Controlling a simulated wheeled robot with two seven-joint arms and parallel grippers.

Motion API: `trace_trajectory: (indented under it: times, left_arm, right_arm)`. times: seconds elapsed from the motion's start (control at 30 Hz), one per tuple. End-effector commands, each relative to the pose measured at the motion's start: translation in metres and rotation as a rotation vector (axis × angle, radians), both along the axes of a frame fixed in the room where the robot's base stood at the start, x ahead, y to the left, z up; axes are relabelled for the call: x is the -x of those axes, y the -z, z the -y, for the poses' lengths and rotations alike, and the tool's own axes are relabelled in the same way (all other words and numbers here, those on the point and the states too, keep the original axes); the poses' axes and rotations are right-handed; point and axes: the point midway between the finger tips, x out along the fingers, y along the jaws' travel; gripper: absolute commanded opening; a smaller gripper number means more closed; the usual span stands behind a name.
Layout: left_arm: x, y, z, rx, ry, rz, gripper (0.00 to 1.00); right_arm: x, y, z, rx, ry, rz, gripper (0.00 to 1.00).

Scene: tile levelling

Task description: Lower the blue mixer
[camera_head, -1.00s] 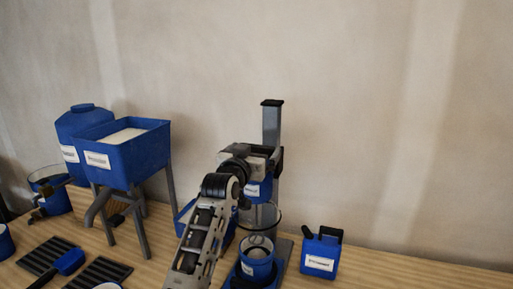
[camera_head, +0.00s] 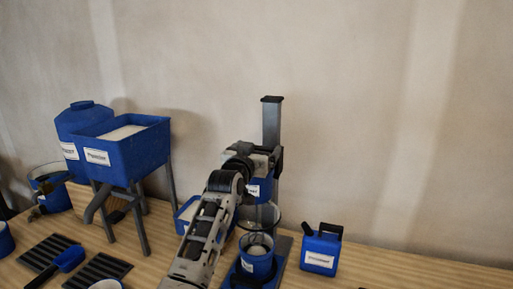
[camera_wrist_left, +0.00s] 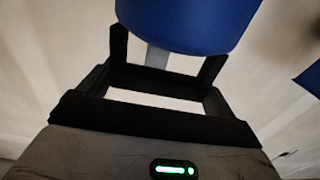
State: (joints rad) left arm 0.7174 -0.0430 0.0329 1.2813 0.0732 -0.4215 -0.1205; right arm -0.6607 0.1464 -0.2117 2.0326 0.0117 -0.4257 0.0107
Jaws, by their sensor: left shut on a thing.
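The blue mixer (camera_head: 263,186) is mounted on a grey upright post (camera_head: 271,125) in the head view, with a whisk-like lower part over a blue bucket (camera_head: 256,262). My left gripper (camera_head: 262,157) is at the mixer head, shut on it; my arm hides part of the mixer. In the left wrist view the mixer's blue body (camera_wrist_left: 190,22) fills the top, between the dark fingers of my left gripper (camera_wrist_left: 168,60). My right gripper is in neither view.
A blue hopper (camera_head: 140,158) on grey legs and a blue tank (camera_head: 80,122) stand at left. A blue jerrycan (camera_head: 321,252) stands right of the mixer base. Dark grooved trays (camera_head: 98,270) and a blue scoop (camera_head: 70,258) lie at front left. The table's right side looks mostly clear.

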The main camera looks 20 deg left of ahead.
Motion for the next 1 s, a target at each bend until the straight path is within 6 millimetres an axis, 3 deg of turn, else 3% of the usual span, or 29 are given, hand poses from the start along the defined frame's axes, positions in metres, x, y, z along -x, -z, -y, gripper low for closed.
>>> trace_trajectory:
  times: [0.03, 0.3, 0.47, 0.8, 0.83, 1.0]
  left_arm:
    - [0.000, 0.028, 0.000, -0.001, 0.000, -0.016, 0.50]
    - [0.000, 0.103, 0.000, -0.001, 0.001, -0.019, 0.50]
    - [0.000, 0.120, 0.000, -0.001, 0.002, -0.018, 0.49]
    - [0.001, 0.123, 0.001, -0.001, 0.002, -0.024, 0.50]
    - [0.001, 0.124, 0.001, -0.001, 0.002, -0.024, 0.99]
    - [0.001, 0.120, 0.001, -0.001, 0.002, -0.017, 1.00]
  right_arm:
    - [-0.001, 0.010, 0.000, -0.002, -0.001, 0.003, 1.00]
    - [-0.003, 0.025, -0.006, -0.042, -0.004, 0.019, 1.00]
    - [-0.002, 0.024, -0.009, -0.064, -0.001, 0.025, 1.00]
    - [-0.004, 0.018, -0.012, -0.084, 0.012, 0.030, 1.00]
    - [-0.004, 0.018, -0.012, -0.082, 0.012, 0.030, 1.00]
    - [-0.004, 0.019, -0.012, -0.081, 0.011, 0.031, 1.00]
